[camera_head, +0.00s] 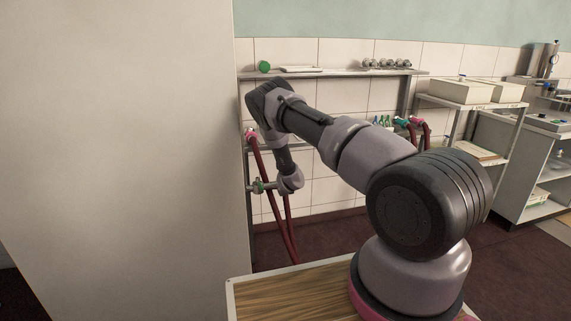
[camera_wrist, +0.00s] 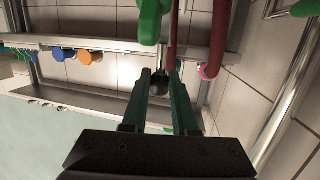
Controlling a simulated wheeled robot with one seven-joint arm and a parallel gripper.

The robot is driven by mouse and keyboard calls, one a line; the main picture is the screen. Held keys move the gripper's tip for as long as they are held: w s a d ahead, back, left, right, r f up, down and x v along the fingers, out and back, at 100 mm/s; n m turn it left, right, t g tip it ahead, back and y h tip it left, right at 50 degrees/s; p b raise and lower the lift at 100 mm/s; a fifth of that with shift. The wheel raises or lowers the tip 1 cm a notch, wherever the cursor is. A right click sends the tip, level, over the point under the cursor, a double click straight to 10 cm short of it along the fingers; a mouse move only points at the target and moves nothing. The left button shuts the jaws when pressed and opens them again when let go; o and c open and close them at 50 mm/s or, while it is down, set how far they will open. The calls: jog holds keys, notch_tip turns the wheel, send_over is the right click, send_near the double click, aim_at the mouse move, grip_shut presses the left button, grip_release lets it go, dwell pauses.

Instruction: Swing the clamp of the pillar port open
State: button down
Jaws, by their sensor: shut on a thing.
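In the head view my gripper (camera_head: 265,187) reaches left to the pillar (camera_head: 249,192) at the edge of the big pale panel. The clamp's opening is too small to judge there.
A large pale panel (camera_head: 120,150) fills the left of the head view. Red hoses (camera_head: 272,205) hang close by my forearm. In the wrist view, a metal rail (camera_wrist: 110,43) carries blue and orange caps (camera_wrist: 84,57). A wooden-topped surface (camera_head: 295,296) lies below my arm.

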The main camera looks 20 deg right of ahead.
jog(key=s+t, duration=0.1)
jog(key=s+f+t, duration=0.1)
jog(key=s, duration=0.1)
jog(key=shift+s+f+h, duration=0.15)
jog(key=shift+s+h, duration=0.05)
jog(key=shift+h, duration=0.1)
jog(key=shift+s+f+m+t+h, duration=0.15)
jog(key=shift+s+f+m+t, duration=0.2)
jog(key=shift+s+t, duration=0.5)
jog(key=shift+s+f+m+t+h, duration=0.15)
jog(key=shift+s+f+m+t, duration=0.15)
jog(key=shift+s+t, duration=0.55)
jog(key=shift+w, duration=0.1)
jog(key=c, duration=0.7)
grip_release()
jog(key=v, duration=1)
jog(key=shift+s+f, duration=0.2)
jog(key=shift+s, duration=0.15)
